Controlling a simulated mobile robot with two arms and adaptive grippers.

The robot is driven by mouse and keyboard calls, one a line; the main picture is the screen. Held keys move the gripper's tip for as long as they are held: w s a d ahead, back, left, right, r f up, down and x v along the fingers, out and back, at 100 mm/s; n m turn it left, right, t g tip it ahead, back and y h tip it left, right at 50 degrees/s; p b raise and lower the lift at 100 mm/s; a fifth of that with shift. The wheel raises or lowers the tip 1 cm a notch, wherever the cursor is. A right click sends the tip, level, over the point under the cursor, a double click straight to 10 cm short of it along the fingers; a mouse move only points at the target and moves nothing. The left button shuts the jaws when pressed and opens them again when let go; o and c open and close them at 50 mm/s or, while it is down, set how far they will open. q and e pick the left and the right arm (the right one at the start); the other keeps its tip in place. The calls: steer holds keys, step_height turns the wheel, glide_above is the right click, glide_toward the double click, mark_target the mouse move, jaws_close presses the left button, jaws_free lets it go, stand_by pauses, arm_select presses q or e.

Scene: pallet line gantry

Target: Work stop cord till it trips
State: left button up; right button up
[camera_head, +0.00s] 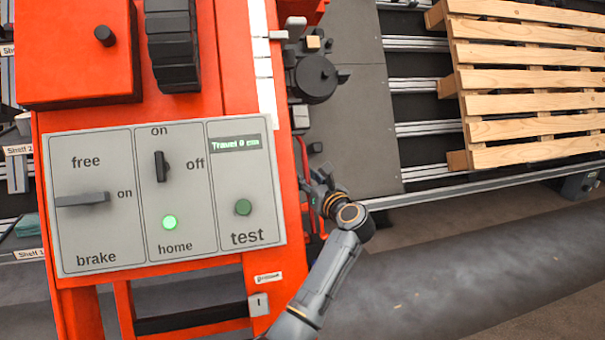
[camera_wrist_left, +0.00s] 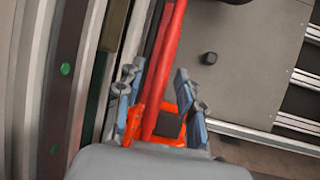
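The red stop cord (camera_head: 304,160) hangs along the right side of the orange machine in the head view, partly hidden by my gripper. In the left wrist view the red cord (camera_wrist_left: 163,75) runs as two close strands between the fingers of my left gripper (camera_wrist_left: 158,82). The fingers stand apart, with a clear gap on the right of the cord; contact on the left cannot be told. An orange part with a dark block (camera_wrist_left: 170,121) lies between the finger bases. My left gripper (camera_head: 318,192) is small in the head view. My right gripper is not in view.
The control panel (camera_head: 110,262) has a lever, a switch, a lit green home lamp (camera_head: 169,222), a green test button (camera_head: 243,207) and a small display (camera_head: 235,144). A wooden pallet (camera_head: 520,103) lies on the conveyor rails at right. Floor at lower right is clear.

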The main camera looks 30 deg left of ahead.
arm_select(q)
steer(key=shift+w+a, duration=0.2)
steer(key=shift+a, duration=0.15)
steer(key=shift+r, duration=0.1)
steer(key=shift+c, duration=0.2)
jaws_close()
